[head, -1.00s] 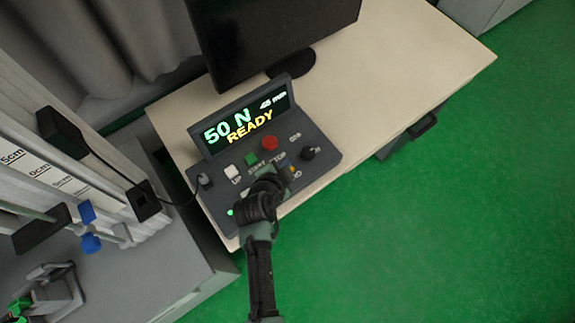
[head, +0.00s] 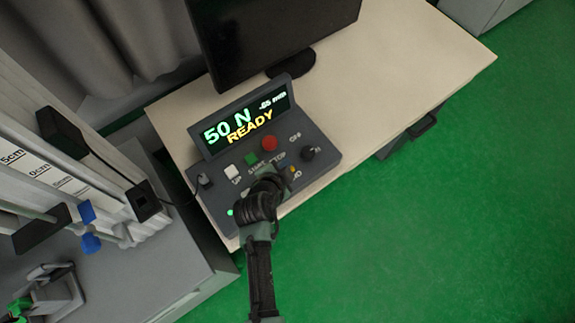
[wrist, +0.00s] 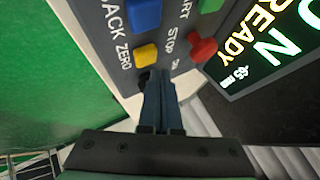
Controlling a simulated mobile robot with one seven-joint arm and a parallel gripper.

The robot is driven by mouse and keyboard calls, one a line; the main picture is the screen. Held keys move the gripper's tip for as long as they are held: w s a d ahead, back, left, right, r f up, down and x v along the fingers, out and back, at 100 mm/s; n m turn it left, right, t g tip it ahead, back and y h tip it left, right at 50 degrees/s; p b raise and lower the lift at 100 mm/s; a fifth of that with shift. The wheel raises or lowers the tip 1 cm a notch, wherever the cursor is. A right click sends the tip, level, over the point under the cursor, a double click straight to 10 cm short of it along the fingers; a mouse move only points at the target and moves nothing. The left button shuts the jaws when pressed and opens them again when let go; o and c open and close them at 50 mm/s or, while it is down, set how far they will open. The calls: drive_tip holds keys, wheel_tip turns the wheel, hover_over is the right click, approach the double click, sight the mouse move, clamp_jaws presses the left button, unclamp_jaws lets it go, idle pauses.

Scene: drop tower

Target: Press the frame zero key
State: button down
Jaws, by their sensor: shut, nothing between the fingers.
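A grey control panel (head: 318,172) stands on a cream desk. In the wrist view a yellow key (wrist: 146,55) sits beside the label ZERO, with a blue key (wrist: 146,14) by the label BACK. My gripper (wrist: 160,75) is shut and empty. Its tips are just below the yellow key in that picture, near a dark knob partly behind them; I cannot tell whether they touch anything. In the head view my gripper (head: 270,178) is over the panel's front part and hides some keys; a little of the yellow key shows to its right.
A red STOP button (head: 269,143) and a green START key (head: 251,159) are close by. The panel's display (head: 240,122) reads 50 N, READY and about -65 mm. A monitor (head: 270,40) stands behind. A dark knob (head: 307,153) is at the right.

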drive_tip(key=shift+f, duration=0.15)
drive_tip(key=shift+f+b, duration=0.3)
drive_tip(key=shift+b, duration=0.3)
drive_tip(key=shift+f+b, duration=0.55)
idle(0.7)
drive_tip(key=shift+r, duration=0.1)
drive_tip(key=shift+r+p, duration=0.65)
drive_tip(key=shift+r, duration=0.2)
wheel_tip(320, 180, up, 5)
drive_tip(key=p, duration=0.4)
idle(0.6)
